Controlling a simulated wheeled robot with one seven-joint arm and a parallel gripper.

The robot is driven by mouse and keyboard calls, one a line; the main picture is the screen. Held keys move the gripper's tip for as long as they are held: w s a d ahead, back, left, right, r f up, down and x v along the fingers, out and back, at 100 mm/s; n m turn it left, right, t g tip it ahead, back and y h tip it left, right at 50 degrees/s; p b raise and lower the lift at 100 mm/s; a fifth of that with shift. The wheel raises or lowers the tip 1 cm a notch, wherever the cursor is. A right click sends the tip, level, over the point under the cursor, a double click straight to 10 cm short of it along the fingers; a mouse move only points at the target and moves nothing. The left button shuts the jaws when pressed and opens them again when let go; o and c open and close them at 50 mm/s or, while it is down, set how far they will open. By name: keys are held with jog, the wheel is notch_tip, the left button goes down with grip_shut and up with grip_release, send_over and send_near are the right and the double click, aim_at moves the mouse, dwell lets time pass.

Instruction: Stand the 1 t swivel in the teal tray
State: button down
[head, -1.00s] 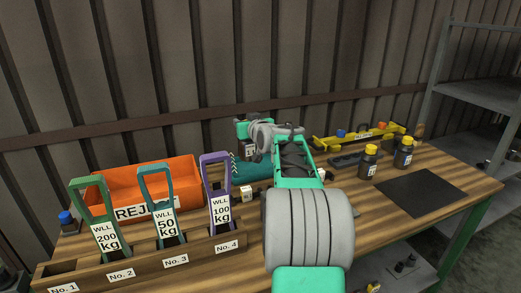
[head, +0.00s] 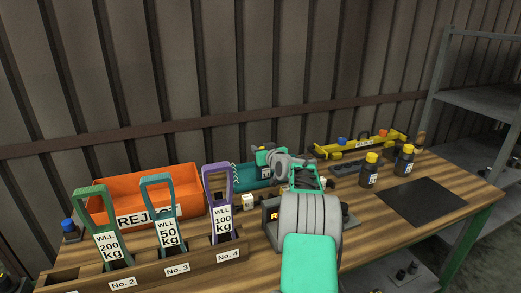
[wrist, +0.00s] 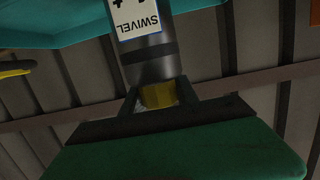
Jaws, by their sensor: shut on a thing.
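The swivel (wrist: 148,62) is a dark cylinder with a yellow end and a white label reading SWIVEL, upside down in the wrist view. The top of its label is cut off there. My gripper (wrist: 158,98) is shut on its yellow end. The teal tray (head: 246,178) stands at the back of the bench, right of the orange box; its teal also shows across the top of the wrist view (wrist: 55,25). In the head view my gripper (head: 266,158) is over the tray, and my arm hides part of both. I cannot tell whether the swivel touches the tray floor.
The orange REJECT box (head: 150,190) is left of the tray. A wooden rack (head: 185,268) with several tagged handles is in front. Two yellow-capped dark bottles (head: 370,170), a black mat (head: 428,203) and a yellow beam (head: 358,144) are to the right.

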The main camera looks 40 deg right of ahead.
jog(key=c, duration=0.9)
grip_release()
jog(key=shift+f, duration=0.1)
jog(key=shift+r, duration=0.2)
jog(key=v, duration=0.7)
jog(key=shift+s+a+b, duration=0.1)
jog(key=shift+s+b, duration=0.15)
jog(key=shift+b, duration=0.15)
